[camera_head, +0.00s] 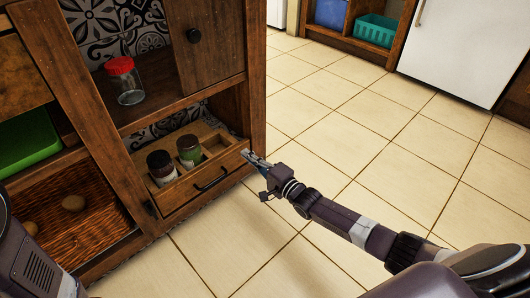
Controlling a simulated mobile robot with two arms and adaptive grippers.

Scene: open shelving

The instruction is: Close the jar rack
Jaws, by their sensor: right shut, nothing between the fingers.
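The jar rack (178,197) is a wooden pull-out tray with a dark handle (210,180), low in the wooden shelving unit. It sticks out a little from the unit's front. Two small jars stand in it: one with a dark lid (161,168) and one with a green body (189,151). My right gripper (249,156) is shut and empty at the right end of the rack's front. I cannot tell whether it touches the wood. My left gripper is out of view.
A red-lidded glass jar (125,82) stands on the shelf above. A wicker basket (85,229) and a green bin (27,142) are at the left. Tiled floor (350,130) is clear at the right. A white appliance (465,50) stands at the back.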

